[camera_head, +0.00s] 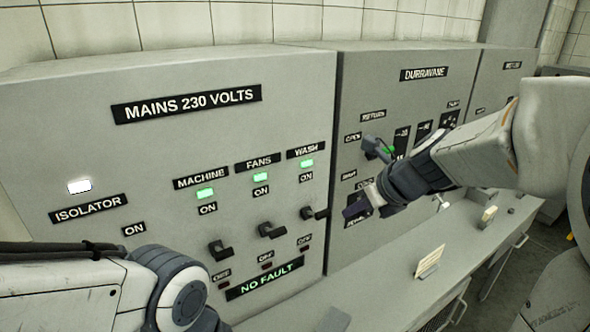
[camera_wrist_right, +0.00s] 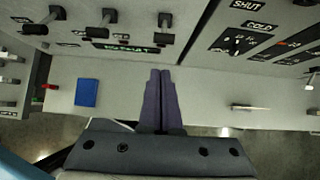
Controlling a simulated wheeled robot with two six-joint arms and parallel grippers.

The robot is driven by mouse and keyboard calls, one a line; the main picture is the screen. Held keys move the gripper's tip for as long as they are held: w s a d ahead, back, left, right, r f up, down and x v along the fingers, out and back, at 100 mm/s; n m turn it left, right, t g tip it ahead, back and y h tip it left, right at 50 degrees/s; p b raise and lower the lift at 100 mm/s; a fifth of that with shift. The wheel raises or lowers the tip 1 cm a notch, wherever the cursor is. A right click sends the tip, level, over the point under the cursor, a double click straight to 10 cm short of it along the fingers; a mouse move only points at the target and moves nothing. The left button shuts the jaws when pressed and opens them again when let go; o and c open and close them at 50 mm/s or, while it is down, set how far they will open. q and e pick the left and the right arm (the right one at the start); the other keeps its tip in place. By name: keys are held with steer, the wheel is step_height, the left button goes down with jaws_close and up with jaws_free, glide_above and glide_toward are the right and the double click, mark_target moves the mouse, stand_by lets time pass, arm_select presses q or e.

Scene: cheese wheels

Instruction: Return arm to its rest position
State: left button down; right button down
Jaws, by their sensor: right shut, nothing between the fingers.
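My right arm (camera_head: 470,155) comes in from the right in the head view. Its gripper (camera_head: 362,206) is in front of the Durravane panel (camera_head: 365,90). In the right wrist view the two purple fingers (camera_wrist_right: 160,85) lie together, shut and empty, above the shelf. Whether the fingertips touch the panel cannot be told. Part of my left arm (camera_head: 110,290) shows at the lower left of the head view; its gripper is out of view.
The mains panel (camera_head: 290,100) has several black switch levers (camera_head: 270,230) sticking out, with green lamps above. A shelf (camera_head: 380,290) runs below the panels, carrying a small card holder (camera_head: 429,262). A blue block (camera_wrist_right: 87,93) lies on the shelf in the wrist view.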

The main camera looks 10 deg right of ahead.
steer(key=s+a+f+n+g+y+b, duration=0.1)
steer(key=s+a+f+n+g+b, duration=0.15)
steer(key=s+a+f+n, duration=0.4)
steer(key=s+a+f+n+g+b, duration=0.2)
steer(key=s+a+f+n+b, duration=0.15)
steer(key=a+n, duration=0.65)
steer(key=s+f+n+g+h+b, duration=0.1)
steer(key=s+f+n+b, duration=0.1)
steer(key=s+f+n, duration=0.2)
steer(key=s+f+n+g+h+b, duration=0.1)
steer(key=s+f+n, duration=0.4)
steer(key=n, duration=1.3)
steer(key=s+g+h, duration=0.1)
steer(key=s, duration=0.3)
steer(key=shift+s+a+f+b, duration=0.25)
steer(key=shift+s+a+b, duration=0.1)
steer(key=shift+b, duration=0.05)
steer(key=shift+n, duration=0.25)
